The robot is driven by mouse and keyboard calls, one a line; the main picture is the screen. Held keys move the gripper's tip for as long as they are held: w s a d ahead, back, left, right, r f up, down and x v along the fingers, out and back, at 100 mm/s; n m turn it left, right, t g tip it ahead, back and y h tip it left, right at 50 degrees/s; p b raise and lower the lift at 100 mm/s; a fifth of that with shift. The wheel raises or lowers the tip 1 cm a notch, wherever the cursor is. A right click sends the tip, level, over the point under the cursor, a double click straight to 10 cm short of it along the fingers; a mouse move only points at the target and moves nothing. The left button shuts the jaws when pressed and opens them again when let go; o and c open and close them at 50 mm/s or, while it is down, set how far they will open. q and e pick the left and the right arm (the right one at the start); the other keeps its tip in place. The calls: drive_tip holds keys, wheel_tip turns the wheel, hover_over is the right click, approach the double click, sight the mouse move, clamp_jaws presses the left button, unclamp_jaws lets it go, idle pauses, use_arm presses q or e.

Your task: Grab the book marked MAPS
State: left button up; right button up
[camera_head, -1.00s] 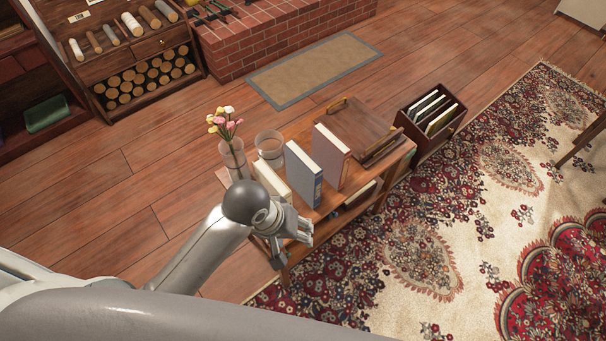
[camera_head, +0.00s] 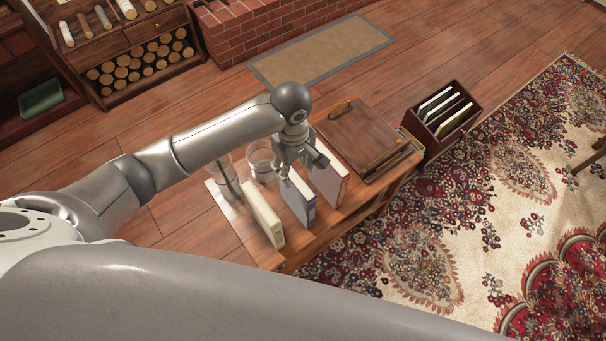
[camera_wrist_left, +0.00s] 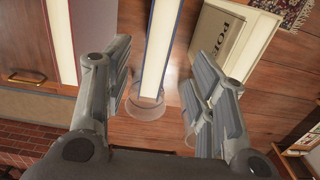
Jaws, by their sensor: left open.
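Three books stand upright in a row on the wooden table (camera_head: 240,232): a cream book (camera_head: 262,214), a blue-edged book (camera_head: 299,200) and a red-edged book (camera_head: 329,182). No MAPS marking can be read on any of them. My left gripper (camera_head: 301,162) is open above the middle, blue-edged book. In the left wrist view this book (camera_wrist_left: 162,40) lies between the open fingers, apart from both. The red-edged book (camera_wrist_left: 63,40) is on the left there, and the cream book (camera_wrist_left: 233,42), with partly hidden lettering starting "PO", is on the right. My right gripper is not in view.
A glass vase (camera_head: 221,172) and a glass tumbler (camera_head: 261,162) stand behind the cream book. A wooden box (camera_head: 362,135) lies right of the books. A dark crate (camera_head: 468,122) holding folders stands beyond the table. Gaps between the books are narrow.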

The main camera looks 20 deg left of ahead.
sight(295, 180)
use_arm(q)
drive_tip(key=shift+w+f, duration=0.15)
drive_tip(key=shift+f, duration=0.2)
drive_tip(key=shift+s+f, duration=0.2)
drive_tip(key=shift+f, duration=0.35)
drive_tip(key=f, duration=0.2)
drive_tip(key=shift+s+f, duration=0.4)
drive_tip(key=shift+w+f, duration=0.15)
drive_tip(key=shift+f, duration=0.1)
drive_tip(key=shift+w+f, duration=0.15)
drive_tip(key=shift+f, duration=0.2)
drive_tip(key=f, duration=0.3)
drive_tip(key=shift+w+f+p, duration=0.3)
drive_tip(key=shift+f+p, duration=0.1)
drive_tip(key=shift+f, duration=0.35)
drive_tip(key=shift+c, duration=1.3)
drive_tip(key=c, duration=0.7)
clamp_jaws()
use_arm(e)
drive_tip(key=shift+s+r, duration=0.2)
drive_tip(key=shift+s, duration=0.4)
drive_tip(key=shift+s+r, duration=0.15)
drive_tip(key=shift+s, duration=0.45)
